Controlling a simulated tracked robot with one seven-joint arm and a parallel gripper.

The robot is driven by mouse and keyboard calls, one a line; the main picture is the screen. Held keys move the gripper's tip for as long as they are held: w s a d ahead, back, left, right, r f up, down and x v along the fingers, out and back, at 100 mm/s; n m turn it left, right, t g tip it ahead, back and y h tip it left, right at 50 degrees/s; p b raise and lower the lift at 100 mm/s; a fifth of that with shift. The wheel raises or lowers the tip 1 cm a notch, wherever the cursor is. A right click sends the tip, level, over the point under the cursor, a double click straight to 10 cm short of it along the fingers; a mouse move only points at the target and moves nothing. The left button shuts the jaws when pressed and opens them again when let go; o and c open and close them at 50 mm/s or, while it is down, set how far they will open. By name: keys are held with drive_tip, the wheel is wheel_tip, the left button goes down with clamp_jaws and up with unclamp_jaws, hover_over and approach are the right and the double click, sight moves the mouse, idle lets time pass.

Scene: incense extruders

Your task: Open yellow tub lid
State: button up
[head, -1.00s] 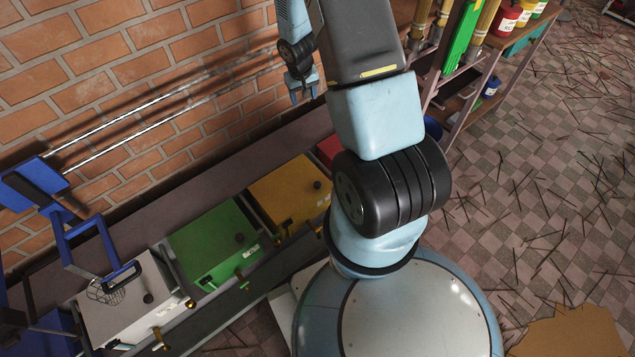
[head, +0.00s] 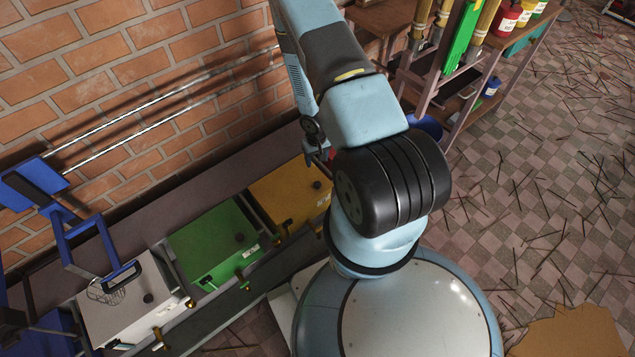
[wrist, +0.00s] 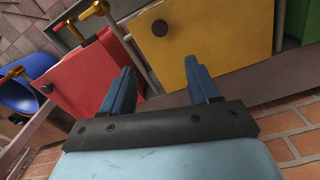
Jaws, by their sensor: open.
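The yellow tub (head: 286,196) stands in the row along the wall, with its flat lid closed and a dark round knob (head: 317,184) on top. In the wrist view the yellow lid (wrist: 215,50) lies beyond my gripper, with its dark knob (wrist: 160,28) near the top left. My gripper (wrist: 160,78) is open and empty, its two blue fingers apart. The fingers point toward the gap between the red tub (wrist: 90,72) and the yellow tub and appear apart from both. In the head view my arm hides most of my gripper.
A green tub (head: 212,243) and a white tub (head: 130,303) stand left of the yellow one. A blue frame (head: 85,245) rises over the white tub. The brick wall (head: 130,80) runs behind. A wooden rack (head: 455,110) stands at the right.

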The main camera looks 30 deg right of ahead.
sight(318, 184)
drive_tip(key=f, duration=1.5)
drive_tip(key=shift+s, duration=0.4)
clamp_jaws()
idle(0.4)
